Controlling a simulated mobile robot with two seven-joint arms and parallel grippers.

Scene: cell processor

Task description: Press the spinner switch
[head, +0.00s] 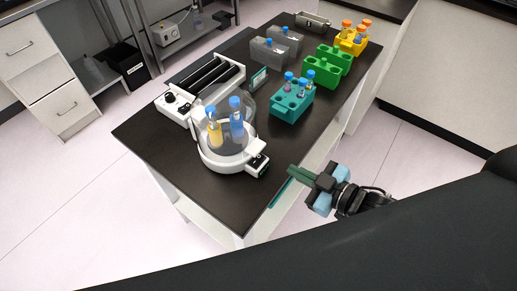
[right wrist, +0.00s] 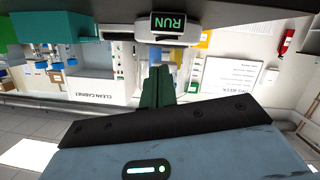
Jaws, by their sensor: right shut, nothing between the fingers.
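The spinner (head: 222,158) is a round white device at the near end of the dark table, with a clear lid raised behind it. A yellow tube (head: 214,130) and a blue tube (head: 237,122) stand in it. Its small control box (head: 259,164) juts out at its front right, with a dark panel. In the right wrist view a panel reading RUN (right wrist: 169,23), upside down, shows at the top. My right gripper (head: 292,172) is shut and empty, right of the control box and apart from it. Its green fingers (right wrist: 157,84) point toward the panel. My left gripper is out of view.
Behind the spinner is a white device with dark slots (head: 213,77). A teal rack (head: 291,102) with tubes, a green rack (head: 328,66), a yellow rack (head: 350,43) and grey racks (head: 270,52) stand farther back. The table's near right corner is clear.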

